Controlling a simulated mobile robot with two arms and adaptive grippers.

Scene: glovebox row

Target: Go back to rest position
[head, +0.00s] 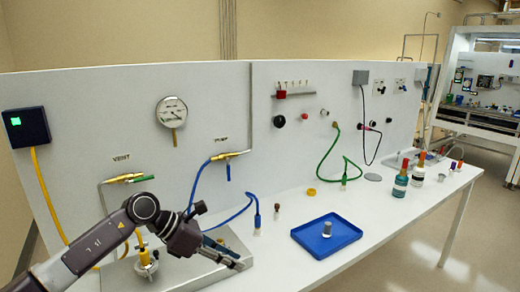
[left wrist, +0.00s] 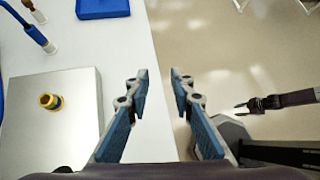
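My left gripper (head: 236,257) is over the front edge of the white bench (head: 375,215), beside the metal plate (head: 215,273). In the left wrist view its two blue-padded fingers (left wrist: 160,84) are spread apart with nothing between them, at the bench edge with floor beyond.
A brass fitting (left wrist: 50,101) sits on the metal plate. Blue hose (head: 238,212) and bottles (head: 400,183) are farther back. Open floor (head: 440,240) lies in front of the bench.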

